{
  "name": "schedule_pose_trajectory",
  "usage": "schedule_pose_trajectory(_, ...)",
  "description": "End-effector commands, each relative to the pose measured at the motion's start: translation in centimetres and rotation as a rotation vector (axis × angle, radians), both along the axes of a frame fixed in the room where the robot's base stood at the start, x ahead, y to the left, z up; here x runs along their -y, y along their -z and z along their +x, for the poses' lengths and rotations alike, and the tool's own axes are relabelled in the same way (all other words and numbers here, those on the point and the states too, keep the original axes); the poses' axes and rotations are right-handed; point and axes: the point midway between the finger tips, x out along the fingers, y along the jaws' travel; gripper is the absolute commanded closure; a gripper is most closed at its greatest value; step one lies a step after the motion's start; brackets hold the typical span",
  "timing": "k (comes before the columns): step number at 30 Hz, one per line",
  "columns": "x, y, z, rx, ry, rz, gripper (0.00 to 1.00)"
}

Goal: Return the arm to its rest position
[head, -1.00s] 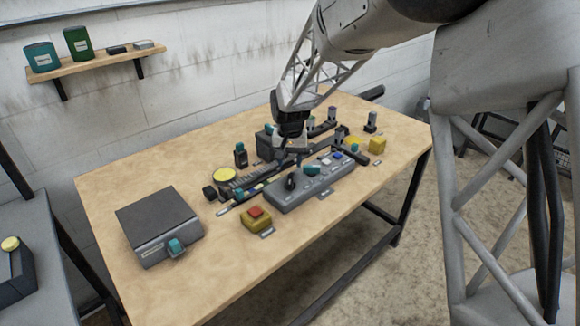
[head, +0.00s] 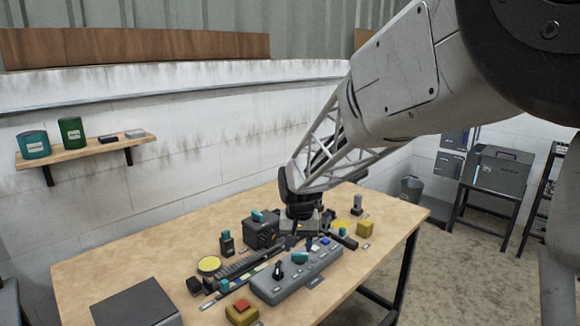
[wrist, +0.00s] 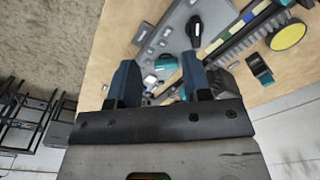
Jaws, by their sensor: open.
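My gripper (head: 291,241) hangs at the end of my arm over the back part of the workbench, above the controls. In the wrist view its two blue-black fingers (wrist: 160,72) stand apart with nothing held between them. Behind the fingers, a white part and a teal part show further off. The grey control panel (head: 275,289) with a black knob, a teal knob and a blue button lies in front of the gripper. It also shows at the top of the wrist view (wrist: 170,30). The fingertips are small in the head view, so contact with the controls cannot be told.
A black box with a teal knob (head: 262,232) stands close left of the gripper. A yellow block (head: 363,229) is to its right, and a red-topped yellow button (head: 241,311) in front. A grey-black box (head: 135,305) sits front left. A wall shelf (head: 85,149) holds jars.

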Motion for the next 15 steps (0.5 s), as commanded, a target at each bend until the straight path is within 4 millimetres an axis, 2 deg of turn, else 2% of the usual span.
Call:
schedule_pose_trajectory(6, 3.6, -3.3, -4.7, 0.03, 0.003, 0.004, 0.55)
schedule_pose_trajectory(15, 7.8, -6.3, -11.6, 0.068, 0.002, 0.005, 0.55)
